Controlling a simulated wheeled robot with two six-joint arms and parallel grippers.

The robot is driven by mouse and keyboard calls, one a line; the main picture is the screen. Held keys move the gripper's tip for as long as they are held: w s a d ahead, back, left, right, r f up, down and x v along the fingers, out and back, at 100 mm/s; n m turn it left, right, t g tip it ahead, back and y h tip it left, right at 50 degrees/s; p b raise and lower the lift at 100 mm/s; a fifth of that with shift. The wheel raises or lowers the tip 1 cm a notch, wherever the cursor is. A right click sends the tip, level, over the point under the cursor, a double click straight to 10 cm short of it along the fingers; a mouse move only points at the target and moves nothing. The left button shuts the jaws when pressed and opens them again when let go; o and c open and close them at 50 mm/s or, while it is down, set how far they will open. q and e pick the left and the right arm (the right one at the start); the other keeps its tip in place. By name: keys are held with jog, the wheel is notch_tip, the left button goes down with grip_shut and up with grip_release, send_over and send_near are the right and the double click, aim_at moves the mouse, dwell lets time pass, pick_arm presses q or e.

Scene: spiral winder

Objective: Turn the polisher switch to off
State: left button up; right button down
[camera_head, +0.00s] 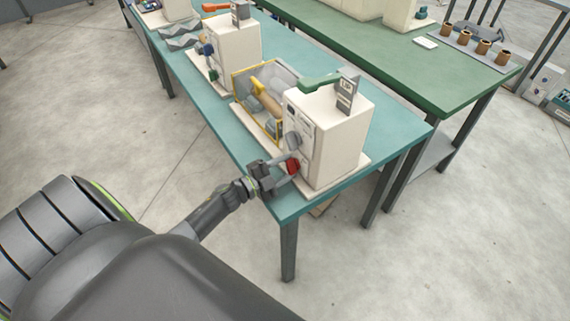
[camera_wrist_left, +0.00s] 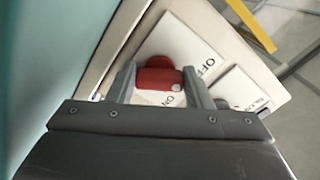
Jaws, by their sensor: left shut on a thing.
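The polisher is a cream box-shaped machine (camera_head: 335,130) at the near end of the teal table. Its red switch knob (camera_head: 293,166) is on the front face, low on the left side. My left gripper (camera_head: 284,166) is at this face with its fingers around the knob. In the left wrist view the red knob (camera_wrist_left: 158,78) sits between the two grey fingers, on a white plate (camera_wrist_left: 185,42) with OFF at upper right and ON below. A white dot is at the knob's right end, but I cannot tell which label it points to. My right gripper is out of view.
A yellow-framed open bay (camera_head: 243,90) with rollers is beside the polisher. A similar cream machine (camera_head: 235,45) stands farther along the teal table (camera_head: 400,118). A green table (camera_head: 440,85) is behind. The floor (camera_head: 130,110) at left is clear.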

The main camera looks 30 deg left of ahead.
pick_arm(q)
jog(key=shift+n, duration=0.6)
jog(key=shift+f+n+p, duration=0.1)
jog(key=shift+n+p, duration=0.2)
jog(key=o, duration=1)
jog(key=shift+s, duration=0.1)
jog(key=b+v, duration=0.4)
jog(key=v, duration=1.3)
jog(key=shift+s, duration=0.15)
